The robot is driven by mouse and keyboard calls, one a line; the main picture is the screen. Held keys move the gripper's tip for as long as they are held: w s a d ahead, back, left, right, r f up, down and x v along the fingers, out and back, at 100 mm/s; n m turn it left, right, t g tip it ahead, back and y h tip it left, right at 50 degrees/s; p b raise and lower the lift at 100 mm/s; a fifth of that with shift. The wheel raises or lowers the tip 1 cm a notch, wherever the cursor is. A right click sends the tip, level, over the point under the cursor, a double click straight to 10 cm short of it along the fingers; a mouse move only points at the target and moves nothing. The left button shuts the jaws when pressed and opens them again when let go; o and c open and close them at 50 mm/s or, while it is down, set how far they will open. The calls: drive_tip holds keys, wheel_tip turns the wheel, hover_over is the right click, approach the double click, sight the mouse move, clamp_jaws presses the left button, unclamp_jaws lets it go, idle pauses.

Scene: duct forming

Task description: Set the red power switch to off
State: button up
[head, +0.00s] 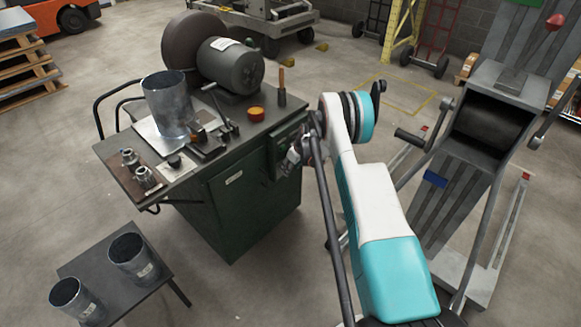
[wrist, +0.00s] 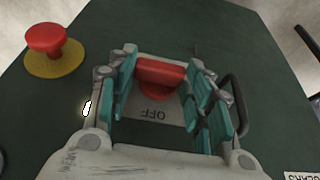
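The red power switch (wrist: 160,78) is a red handle on a light plate on the green cabinet face, seen in the wrist view. The lettering OFF shows upside down on the plate below the handle. My gripper (wrist: 164,85) is open, with its teal-padded fingers on either side of the red handle and a gap visible at each side. In the head view my gripper (head: 298,152) is at the right side of the green machine cabinet (head: 235,205), and the switch is hidden there behind my arm.
A red mushroom button (wrist: 46,38) on a yellow disc sits left of the switch in the wrist view. A dark bar handle (wrist: 238,105) is close on the right. In the head view, a metal cylinder (head: 165,95) and tools stand on the cabinet top. A large machine (head: 470,150) stands to the right.

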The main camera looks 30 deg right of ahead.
drive_tip(key=shift+a, duration=0.1)
drive_tip(key=h, duration=0.1)
drive_tip(key=a+t+h, duration=0.1)
drive_tip(key=h, duration=0.1)
drive_tip(key=shift+s+n, duration=0.15)
drive_tip(key=shift+n, duration=0.25)
drive_tip(key=shift+s+a+f+n+t+h, duration=0.2)
drive_tip(key=shift+t+h, duration=0.25)
drive_tip(key=shift+h, duration=0.55)
drive_tip(key=shift+w+a+f+n+t+h, duration=0.1)
drive_tip(key=shift+n+t+h, duration=0.3)
drive_tip(key=shift+h, duration=0.6)
drive_tip(key=shift+s+a+f+n+t+h, duration=0.15)
drive_tip(key=shift+t+h, duration=0.4)
drive_tip(key=shift+h, duration=0.45)
drive_tip(key=o, duration=1)
drive_tip(key=shift+o, duration=0.2)
drive_tip(key=shift+r, duration=0.1)
